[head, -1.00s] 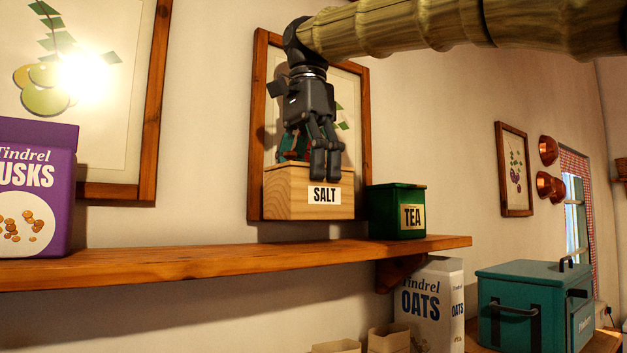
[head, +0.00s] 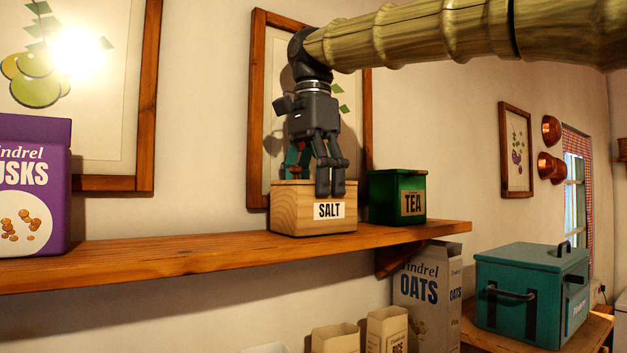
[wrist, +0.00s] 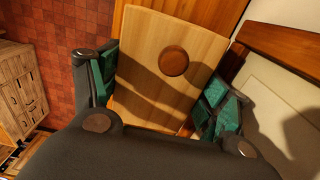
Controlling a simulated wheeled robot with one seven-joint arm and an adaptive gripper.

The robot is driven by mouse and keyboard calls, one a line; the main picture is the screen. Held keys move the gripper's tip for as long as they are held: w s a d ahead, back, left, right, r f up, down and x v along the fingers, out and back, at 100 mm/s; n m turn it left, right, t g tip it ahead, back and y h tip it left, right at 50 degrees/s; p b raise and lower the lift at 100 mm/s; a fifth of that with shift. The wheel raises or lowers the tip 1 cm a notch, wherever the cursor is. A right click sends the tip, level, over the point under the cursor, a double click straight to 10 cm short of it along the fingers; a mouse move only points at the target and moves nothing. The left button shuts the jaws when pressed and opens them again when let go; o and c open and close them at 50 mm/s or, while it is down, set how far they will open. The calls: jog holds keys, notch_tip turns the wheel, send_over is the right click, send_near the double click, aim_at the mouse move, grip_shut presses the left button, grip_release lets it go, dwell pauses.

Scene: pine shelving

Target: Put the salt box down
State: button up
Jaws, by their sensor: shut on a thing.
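The salt box (head: 287,210) is a pale wooden box with a white SALT label. It is upright on the shelf (head: 150,260), or so close above it that I cannot tell a gap. My gripper (head: 328,188) points down from above and is shut on the box. In the wrist view, the box's lid (wrist: 150,85) with its round brown knob lies between the green finger pads of my gripper (wrist: 160,95). The far finger is partly hidden in the head view.
A green TEA tin (head: 397,190) stands close to the right of the box. A purple rusks box (head: 40,150) stands at the far left, with bare shelf between. A framed picture (head: 258,120) hangs behind. An oats box (head: 428,290) and a teal bin (head: 520,290) are below right.

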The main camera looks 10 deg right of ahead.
jog(key=shift+w+a+f, duration=0.1)
jog(key=shift+w, duration=0.05)
jog(key=o, duration=1.6)
notch_tip(320, 180, up, 12)
jog(key=shift+r, duration=0.1)
